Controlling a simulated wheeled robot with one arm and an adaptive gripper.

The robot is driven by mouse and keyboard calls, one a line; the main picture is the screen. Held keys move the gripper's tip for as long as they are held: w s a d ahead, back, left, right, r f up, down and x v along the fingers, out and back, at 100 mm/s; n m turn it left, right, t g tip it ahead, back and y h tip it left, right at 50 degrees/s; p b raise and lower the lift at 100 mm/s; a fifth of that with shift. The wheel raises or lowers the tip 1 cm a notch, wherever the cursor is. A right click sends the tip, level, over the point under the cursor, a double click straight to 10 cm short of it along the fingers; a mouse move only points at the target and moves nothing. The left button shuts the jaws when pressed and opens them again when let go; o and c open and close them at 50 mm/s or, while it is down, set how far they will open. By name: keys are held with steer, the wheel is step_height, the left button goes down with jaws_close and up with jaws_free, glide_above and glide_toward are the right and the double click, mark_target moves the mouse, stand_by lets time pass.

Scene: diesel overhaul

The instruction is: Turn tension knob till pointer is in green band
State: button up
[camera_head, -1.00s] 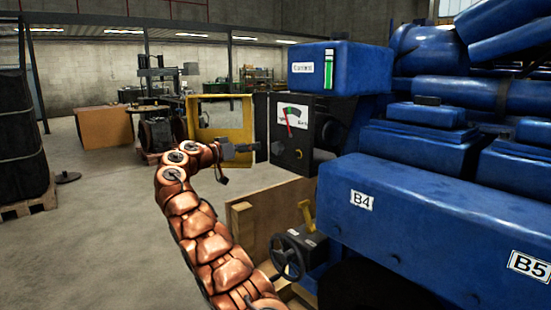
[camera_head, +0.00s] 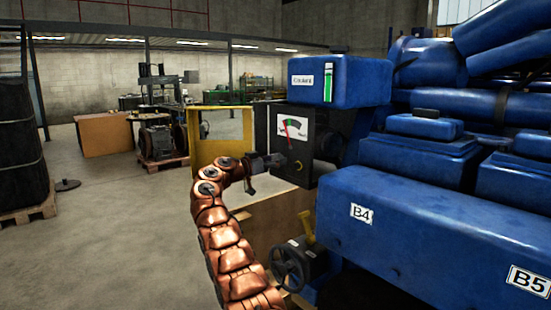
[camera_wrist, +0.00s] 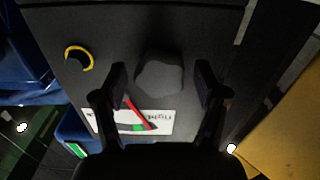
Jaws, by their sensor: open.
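The tension gauge (camera_head: 292,130) sits on a dark control panel. Its red pointer leans left of the green band in the head view. In the wrist view the gauge (camera_wrist: 130,122) is upside down, with the pointer beside the green patch, apart from it. A dark grey faceted knob (camera_wrist: 160,76) is on the panel near the gauge; no label on it is readable. My gripper (camera_wrist: 161,72) is open, with one finger on each side of this knob and visible gaps between. In the head view my gripper (camera_head: 280,160) is at the panel's left part and hides the grey knob.
A yellow-ringed knob (camera_wrist: 79,58) is on the same panel, also seen in the head view (camera_head: 299,165). A blue box (camera_head: 350,78) stands above the panel. A handwheel (camera_head: 290,262) and blue engine block B4 (camera_head: 400,235) are below.

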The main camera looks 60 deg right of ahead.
steer(key=shift+d, duration=0.25)
steer(key=shift+c, duration=0.4)
steer(key=c, duration=1.1)
steer(key=shift+o, duration=0.2)
steer(key=shift+n, duration=0.3)
